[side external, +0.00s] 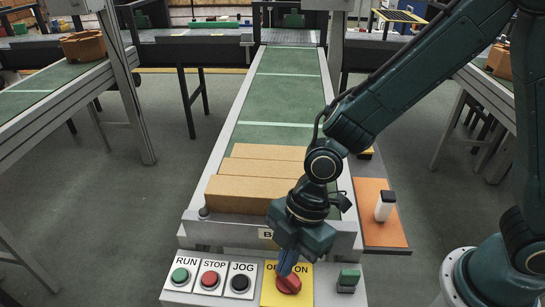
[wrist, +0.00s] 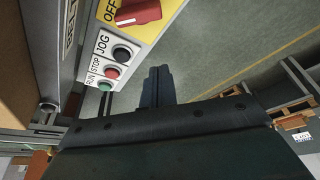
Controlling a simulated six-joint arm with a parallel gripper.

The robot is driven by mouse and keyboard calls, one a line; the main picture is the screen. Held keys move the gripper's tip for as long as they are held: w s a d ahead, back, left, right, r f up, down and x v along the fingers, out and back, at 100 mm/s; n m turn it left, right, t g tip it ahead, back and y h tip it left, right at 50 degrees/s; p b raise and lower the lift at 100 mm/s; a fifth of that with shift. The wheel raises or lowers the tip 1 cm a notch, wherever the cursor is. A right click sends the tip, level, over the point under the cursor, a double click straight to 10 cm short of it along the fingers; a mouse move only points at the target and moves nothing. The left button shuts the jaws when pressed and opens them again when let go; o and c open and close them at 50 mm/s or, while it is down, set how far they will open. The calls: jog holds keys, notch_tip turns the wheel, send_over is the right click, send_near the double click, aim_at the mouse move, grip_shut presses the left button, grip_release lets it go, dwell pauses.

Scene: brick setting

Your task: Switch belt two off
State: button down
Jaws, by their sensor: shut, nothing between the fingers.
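A red rotary knob (side external: 289,284) sits on a yellow plate (side external: 269,293) at the near end of the middle belt (side external: 282,100). The plate's OFF and ON lettering is partly covered by my gripper in the side view. In the wrist view the knob (wrist: 138,13) is at the top edge, beside the word OFF. My gripper (side external: 286,266) points down with its fingertips just above or against the knob; I cannot tell whether they touch. Its fingers (wrist: 158,85) are together and empty.
Left of the knob are green RUN (side external: 180,275), red STOP (side external: 210,279) and black JOG (side external: 240,282) buttons. Cardboard boxes (side external: 240,194) lie on the belt end. A white-bodied item (side external: 384,207) stands on an orange board (side external: 376,230).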

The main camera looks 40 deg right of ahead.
jog(key=shift+d+r, duration=0.2)
jog(key=shift+r, duration=0.4)
jog(key=d+r+m+t+h, duration=0.1)
jog(key=d+r+m+t, duration=0.2)
jog(key=d+r+m, duration=0.75)
jog(key=s+d+r+m+t+h, duration=0.1)
jog(key=s+d+r+m, duration=0.3)
jog(key=d, duration=0.3)
jog(key=s+d+r+m+t+h, duration=0.1)
jog(key=s+d+r+m, duration=0.3)
jog(key=s+d, duration=0.2)
jog(key=shift+d+r+t+h, duration=0.2)
jog(key=shift+d+t+h, duration=0.2)
jog(key=shift+d, duration=0.25)
